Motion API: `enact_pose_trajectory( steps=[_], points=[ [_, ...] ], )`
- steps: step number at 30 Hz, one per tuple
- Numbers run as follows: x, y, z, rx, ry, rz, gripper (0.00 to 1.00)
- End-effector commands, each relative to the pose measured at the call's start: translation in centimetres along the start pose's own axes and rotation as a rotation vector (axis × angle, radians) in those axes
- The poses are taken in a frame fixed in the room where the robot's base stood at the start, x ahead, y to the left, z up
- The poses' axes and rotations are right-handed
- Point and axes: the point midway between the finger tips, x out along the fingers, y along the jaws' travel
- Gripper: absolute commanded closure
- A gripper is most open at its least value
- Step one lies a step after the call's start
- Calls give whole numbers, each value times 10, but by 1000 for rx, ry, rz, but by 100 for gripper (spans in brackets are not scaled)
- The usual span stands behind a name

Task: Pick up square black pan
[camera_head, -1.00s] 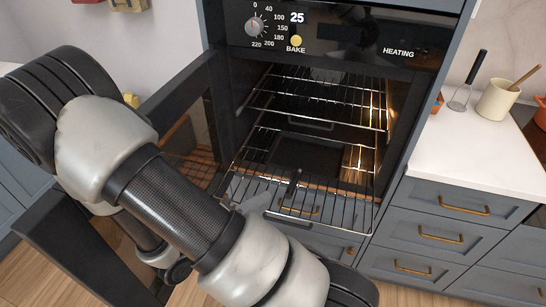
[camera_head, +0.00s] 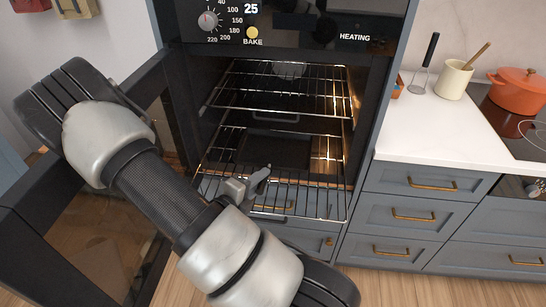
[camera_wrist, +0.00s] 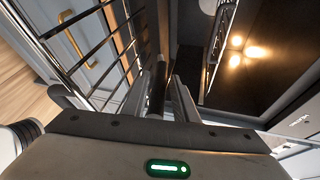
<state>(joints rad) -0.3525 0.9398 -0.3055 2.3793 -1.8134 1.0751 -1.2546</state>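The square black pan (camera_head: 272,149) appears as a dark flat square inside the oven, on the lower wire rack.
The oven door (camera_head: 100,215) hangs open at the left, beside my arm. An upper wire rack (camera_head: 285,92) sits above the pan.

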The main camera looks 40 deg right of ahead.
Motion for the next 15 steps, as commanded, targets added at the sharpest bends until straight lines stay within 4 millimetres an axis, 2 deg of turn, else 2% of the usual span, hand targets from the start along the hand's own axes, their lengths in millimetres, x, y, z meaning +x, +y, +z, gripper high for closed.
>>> enact_pose_trajectory(
  steps=[1, 6, 14, 15],
  points=[
    [10, 2, -2, 1, 4, -1, 74],
    [30, 1, 0, 1, 2, 0, 74],
    [33, 0, 0, 1, 0, 1, 74],
    [33, 0, 0, 0, 0, 1, 77]
  ],
)
